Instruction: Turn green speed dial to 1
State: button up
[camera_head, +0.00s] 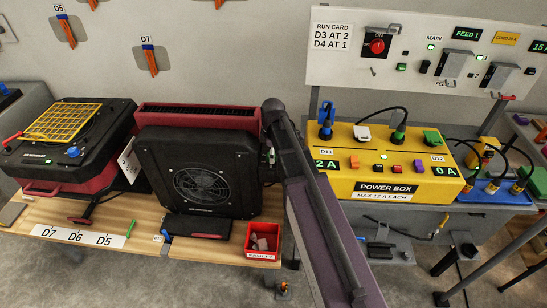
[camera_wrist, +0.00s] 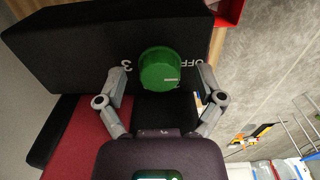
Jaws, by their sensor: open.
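The green speed dial (camera_wrist: 159,68) is on the side of a black machine (camera_wrist: 90,45), seen up close in the wrist view. A pale mark on the dial points right, towards the upside-down "OFF" label; a "3" is on the left. Other numbers are not visible. My gripper (camera_wrist: 162,78) is open, with one finger on each side of the dial; I cannot tell whether either finger touches it. In the head view the black fan machine (camera_head: 196,172) stands on the wooden bench, and my arm hides its right side, the dial and most of my gripper.
A red bin (camera_head: 262,240) of small pieces sits at the bench's front right. A yellow power box (camera_head: 385,165) stands on a separate bench to the right. A black and red machine with a yellow grid (camera_head: 66,122) is at the left. A run card reads "D3 AT 2, D4 AT 1".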

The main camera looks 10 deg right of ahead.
jog(key=shift+f, duration=0.1)
dwell(0.3)
jog(key=c, duration=1.1)
jog(key=shift+c, duration=0.2)
jog(key=shift+m, duration=0.3)
jog(key=m, duration=0.5)
jog(key=shift+s+m, duration=0.15)
jog(key=shift+m, duration=0.15)
jog(key=m, duration=0.5)
jog(key=shift+a+m, duration=0.15)
jog(key=shift+m, duration=0.15)
